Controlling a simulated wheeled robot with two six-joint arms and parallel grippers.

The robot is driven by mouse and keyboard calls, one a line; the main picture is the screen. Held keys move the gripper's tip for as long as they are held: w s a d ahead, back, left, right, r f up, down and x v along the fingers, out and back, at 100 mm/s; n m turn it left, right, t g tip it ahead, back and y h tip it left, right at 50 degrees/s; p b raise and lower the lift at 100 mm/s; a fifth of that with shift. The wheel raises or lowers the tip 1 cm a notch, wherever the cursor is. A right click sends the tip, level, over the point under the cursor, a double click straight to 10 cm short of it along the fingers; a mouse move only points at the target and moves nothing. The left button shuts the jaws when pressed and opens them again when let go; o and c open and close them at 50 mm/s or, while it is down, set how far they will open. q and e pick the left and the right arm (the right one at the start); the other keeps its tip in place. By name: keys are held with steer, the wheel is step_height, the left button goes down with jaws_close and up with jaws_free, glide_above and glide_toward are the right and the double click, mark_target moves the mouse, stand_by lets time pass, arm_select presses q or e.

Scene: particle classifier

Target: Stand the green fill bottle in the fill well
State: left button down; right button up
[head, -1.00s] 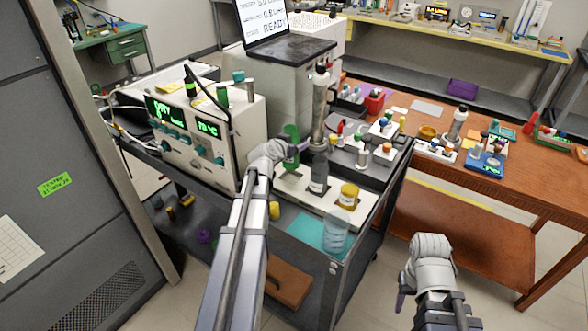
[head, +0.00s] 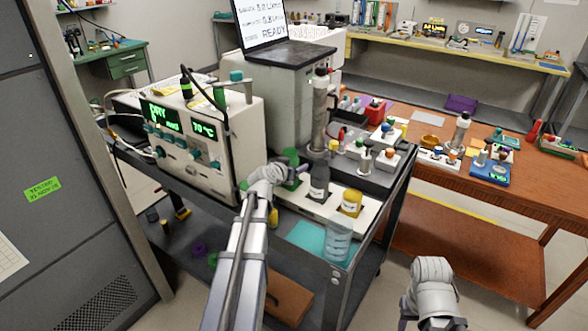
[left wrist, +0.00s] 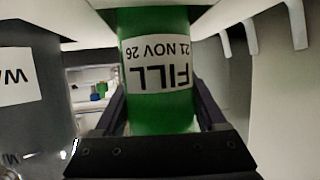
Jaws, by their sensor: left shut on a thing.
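The green fill bottle (head: 292,168) is at the left end of the white well block (head: 312,207), partly hidden by my left wrist. In the left wrist view the green bottle (left wrist: 158,75) shows large between the two fingers, with its FILL label upside down in the picture. My left gripper (left wrist: 160,118) is shut on it. I cannot tell whether the bottle's base is inside the fill well, as the well is hidden. My right arm's wrist (head: 432,272) is low at the right, away from the cart; its fingers are not clear.
A dark grey bottle (head: 319,188) stands close to the right of the green one, with a yellow-topped jar (head: 350,204) beyond it. The control box (head: 190,135) is at left. A vertical column (head: 320,110) rises behind.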

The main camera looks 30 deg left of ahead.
arm_select(q)
steer(key=shift+f, duration=0.15)
jaws_free()
steer(key=shift+r, duration=0.25)
steer(key=a+p+v, duration=0.1)
steer(key=p+v, duration=0.3)
steer(key=v, duration=0.8)
steer(key=shift+d+p, duration=0.3)
steer(key=shift+d, duration=0.15)
